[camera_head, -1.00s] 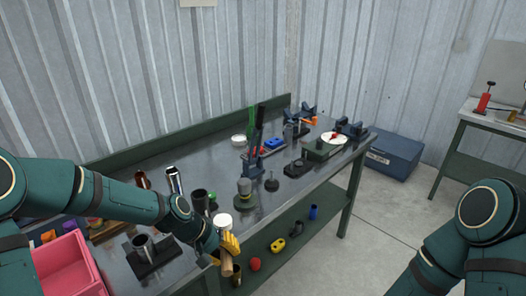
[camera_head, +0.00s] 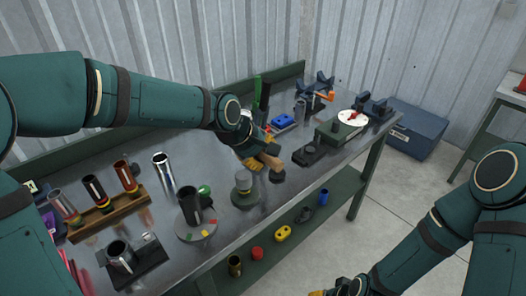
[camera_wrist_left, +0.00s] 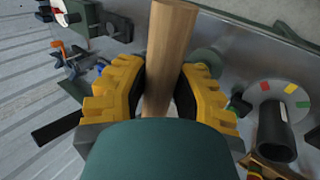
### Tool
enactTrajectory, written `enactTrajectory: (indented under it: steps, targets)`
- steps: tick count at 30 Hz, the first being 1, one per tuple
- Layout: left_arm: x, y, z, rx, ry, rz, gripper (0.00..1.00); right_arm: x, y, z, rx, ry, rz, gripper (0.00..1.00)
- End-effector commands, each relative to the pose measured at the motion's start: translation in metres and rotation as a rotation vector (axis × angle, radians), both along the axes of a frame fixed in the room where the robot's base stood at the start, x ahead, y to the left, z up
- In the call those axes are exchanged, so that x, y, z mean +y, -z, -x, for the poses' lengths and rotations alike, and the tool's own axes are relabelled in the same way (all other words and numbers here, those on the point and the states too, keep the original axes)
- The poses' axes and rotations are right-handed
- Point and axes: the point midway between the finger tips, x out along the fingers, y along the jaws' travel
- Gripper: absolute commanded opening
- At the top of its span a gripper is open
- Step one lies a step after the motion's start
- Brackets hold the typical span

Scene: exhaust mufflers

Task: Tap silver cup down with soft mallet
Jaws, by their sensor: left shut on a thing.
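My left gripper (camera_head: 256,162) is shut on a wooden handle (camera_head: 270,160), which I take to be the mallet's. I cannot make out the mallet's head. A shiny silver tube (camera_head: 163,170) stands farther left; I cannot tell which is the silver cup. My right gripper (camera_head: 338,289) is partly cut off at the bottom edge.
A dark cylinder (camera_head: 189,206) stands on a round plate with coloured marks (camera_head: 196,236). A wooden rack (camera_head: 112,212) with several tubes is at the left. A white dial (camera_head: 353,118) and dark fixtures are at the right. Bare tabletop (camera_head: 240,224) lies near the front edge.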

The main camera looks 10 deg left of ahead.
Motion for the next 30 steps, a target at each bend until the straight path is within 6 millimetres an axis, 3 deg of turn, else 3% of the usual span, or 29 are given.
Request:
enactTrajectory:
  steps: [12, 30]
  targets:
    - [0.000, 0.001, 0.001, -0.031, -0.002, 0.000, 0.00, 0.000, 0.009, -0.002, -0.004, 0.001, 0.000, 0.47]
    - [-0.001, 0.043, 0.001, -0.029, 0.000, 0.000, 0.00, -0.001, 0.040, -0.008, -0.018, 0.004, 0.004, 0.47]
